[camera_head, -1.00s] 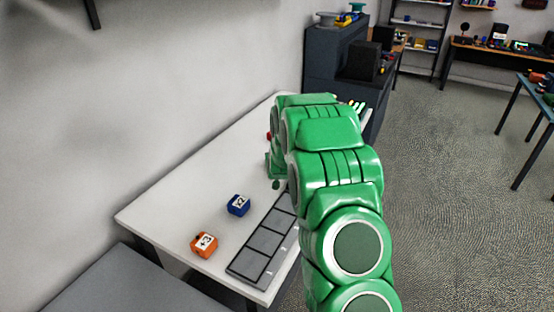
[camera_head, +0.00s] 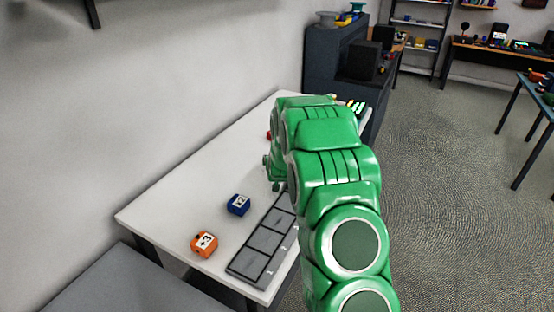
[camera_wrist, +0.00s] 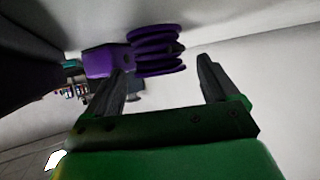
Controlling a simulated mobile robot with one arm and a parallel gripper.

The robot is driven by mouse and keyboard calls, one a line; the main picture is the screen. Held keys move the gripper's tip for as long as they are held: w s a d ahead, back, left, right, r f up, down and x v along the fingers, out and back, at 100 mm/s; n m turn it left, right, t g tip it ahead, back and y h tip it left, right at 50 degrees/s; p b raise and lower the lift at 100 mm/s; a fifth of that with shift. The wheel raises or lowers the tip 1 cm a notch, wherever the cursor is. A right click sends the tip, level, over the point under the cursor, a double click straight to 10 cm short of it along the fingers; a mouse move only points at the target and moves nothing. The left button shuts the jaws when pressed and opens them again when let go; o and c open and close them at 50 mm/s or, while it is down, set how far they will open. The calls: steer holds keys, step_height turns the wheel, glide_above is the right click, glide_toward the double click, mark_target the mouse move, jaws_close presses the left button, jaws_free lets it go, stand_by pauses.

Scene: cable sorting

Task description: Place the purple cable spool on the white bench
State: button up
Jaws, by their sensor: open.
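In the wrist view, the purple cable spool (camera_wrist: 158,50) has stacked purple flanges and shows just beyond my gripper (camera_wrist: 163,78). My gripper is open, with its dark fingers spread to the left and right of the spool's near side and a gap to the right finger. I cannot tell whether the spool touches anything below it. A purple block (camera_wrist: 103,62) sits directly left of the spool; I cannot tell if they are joined. In the head view, the white bench (camera_head: 175,205) runs along the wall. My green arm reaches over it and hides the spool and gripper.
On the bench are a blue cube (camera_head: 238,204), an orange cube (camera_head: 204,244) and a dark grey compartment tray (camera_head: 262,246). A small red item (camera_head: 269,135) is partly hidden by my arm. A dark cabinet (camera_head: 330,65) stands at the bench's far end. The bench's left part is clear.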

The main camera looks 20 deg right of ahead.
steer(key=shift+r, duration=0.2)
steer(key=s+a+r+n+g+y, duration=0.15)
steer(key=s+a+r, duration=0.25)
steer(key=s, duration=0.7)
steer(key=s+a+r+g, duration=0.3)
steer(key=s+r, duration=0.1)
steer(key=s, duration=0.6)
steer(key=s+a+r+g+y, duration=0.1)
steer(key=s+a+r+g, duration=0.25)
steer(key=s, duration=0.75)
steer(key=s+a+r+g, duration=0.1)
steer(key=s+r+g, duration=0.2)
steer(key=s, duration=1.2)
steer(key=s+a+r+n+g, duration=0.1)
steer(key=s+r+g, duration=0.2)
steer(key=s, duration=1.3)
steer(key=shift+a+r, duration=0.35)
steer(key=shift+r, duration=0.4)
